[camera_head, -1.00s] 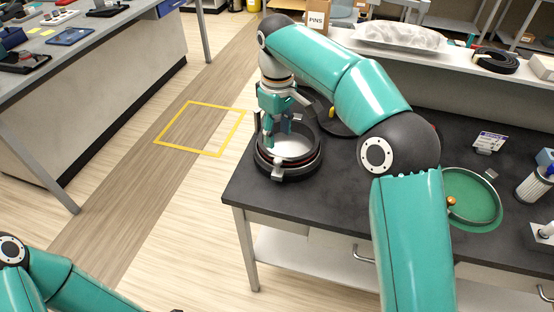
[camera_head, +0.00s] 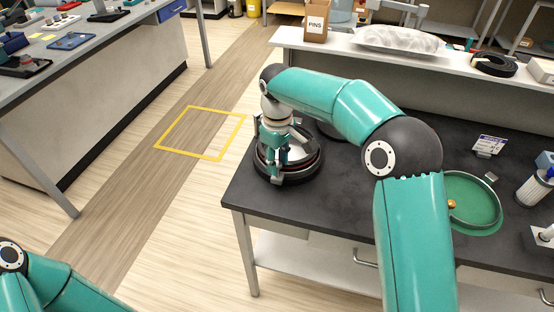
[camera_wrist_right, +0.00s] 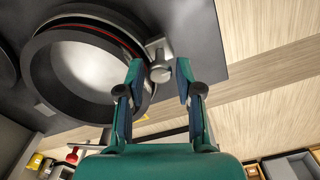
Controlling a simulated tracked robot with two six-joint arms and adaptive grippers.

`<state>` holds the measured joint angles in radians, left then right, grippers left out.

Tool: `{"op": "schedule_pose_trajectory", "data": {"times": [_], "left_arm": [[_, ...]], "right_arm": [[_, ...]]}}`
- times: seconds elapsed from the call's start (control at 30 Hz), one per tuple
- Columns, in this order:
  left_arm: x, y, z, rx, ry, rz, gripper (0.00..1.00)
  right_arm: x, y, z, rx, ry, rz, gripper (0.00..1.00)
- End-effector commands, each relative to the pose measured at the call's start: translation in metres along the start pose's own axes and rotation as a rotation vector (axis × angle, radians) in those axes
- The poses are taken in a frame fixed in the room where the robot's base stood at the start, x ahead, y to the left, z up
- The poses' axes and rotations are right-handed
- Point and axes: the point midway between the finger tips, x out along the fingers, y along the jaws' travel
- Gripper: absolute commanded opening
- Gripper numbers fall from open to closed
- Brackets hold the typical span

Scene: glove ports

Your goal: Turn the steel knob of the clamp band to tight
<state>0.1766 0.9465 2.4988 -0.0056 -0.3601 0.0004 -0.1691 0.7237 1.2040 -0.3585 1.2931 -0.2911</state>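The clamp band is a dark ring with a thin red line (camera_head: 318,165) on the near left corner of the black bench. In the right wrist view the ring (camera_wrist_right: 40,75) fills the upper left, with a pale disc inside it. The steel knob (camera_wrist_right: 160,68) sits on a metal block at the ring's outer side. My right gripper (camera_wrist_right: 160,75) is open, with one fingertip on each side of the knob and small gaps between. In the head view my right gripper (camera_head: 276,170) is low at the ring's front left and hides the knob. My left gripper is out of view.
A green round tray (camera_head: 470,222) with a small brass ball, a small sign (camera_head: 489,145) and a white cylinder (camera_head: 533,187) stand on the bench's right. A raised shelf with a box marked PINS (camera_head: 316,22) runs behind.

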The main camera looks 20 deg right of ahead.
Motion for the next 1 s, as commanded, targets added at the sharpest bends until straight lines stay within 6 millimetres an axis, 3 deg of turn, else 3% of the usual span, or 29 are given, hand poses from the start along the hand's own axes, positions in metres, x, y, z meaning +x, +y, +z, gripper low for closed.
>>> {"op": "schedule_pose_trajectory", "data": {"times": [0.03, 0.17, 0.57, 1.0], "left_arm": [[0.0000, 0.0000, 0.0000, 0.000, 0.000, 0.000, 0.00], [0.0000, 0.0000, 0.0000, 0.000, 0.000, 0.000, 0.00], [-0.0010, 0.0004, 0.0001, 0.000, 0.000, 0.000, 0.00], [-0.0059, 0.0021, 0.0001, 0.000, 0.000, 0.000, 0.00]], "right_arm": [[-0.0001, 0.0000, 0.0000, 0.000, 0.000, 0.000, 0.22], [-0.0002, 0.0000, -0.0001, 0.000, 0.000, 0.000, 0.00], [-0.0007, 0.0001, -0.0003, 0.038, 0.000, 0.000, 0.00], [-0.0009, 0.0002, -0.0005, 0.328, 0.000, 0.001, 0.00]]}}
